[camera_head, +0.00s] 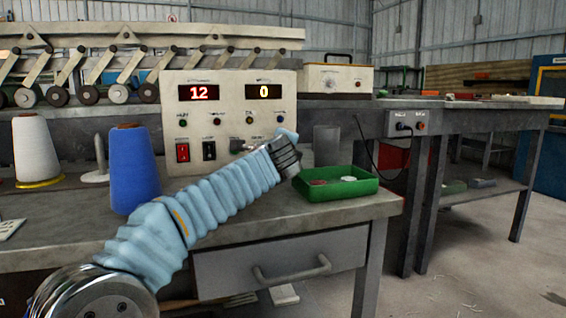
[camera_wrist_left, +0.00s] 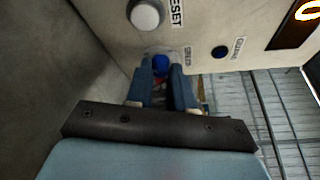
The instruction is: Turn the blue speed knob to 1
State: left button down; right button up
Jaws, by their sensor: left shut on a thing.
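A cream control panel (camera_head: 226,115) stands on the bench, with a red display (camera_head: 199,93) reading 12 and a yellow display (camera_head: 264,92) reading 0. My left gripper (camera_head: 289,140) is at the panel's lower right. In the left wrist view, the blue knob (camera_wrist_left: 161,63) sits between the fingertips of my left gripper (camera_wrist_left: 161,72), which is shut on it. The knob is hidden behind my gripper in the head view, and its pointer and scale cannot be read. My right gripper is not in view.
A white button (camera_wrist_left: 146,14) beside the RESET label is close to the knob. A green tray (camera_head: 338,187) with small discs is right of my gripper. A blue thread cone (camera_head: 133,168) and a white cone (camera_head: 36,148) stand left of my arm.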

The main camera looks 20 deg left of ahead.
pick_arm(q)
jog(key=shift+f+n+b, duration=0.1)
jog(key=shift+n+b, duration=0.2)
jog(key=shift+b, duration=0.1)
jog(key=c, duration=1)
grip_release()
jog(key=shift+s+d, duration=0.1)
jog(key=shift+s, duration=0.3)
jog(key=b+v, duration=0.1)
jog(key=v, duration=1.1)
jog(key=shift+b, duration=0.4)
jog(key=shift+s, duration=0.55)
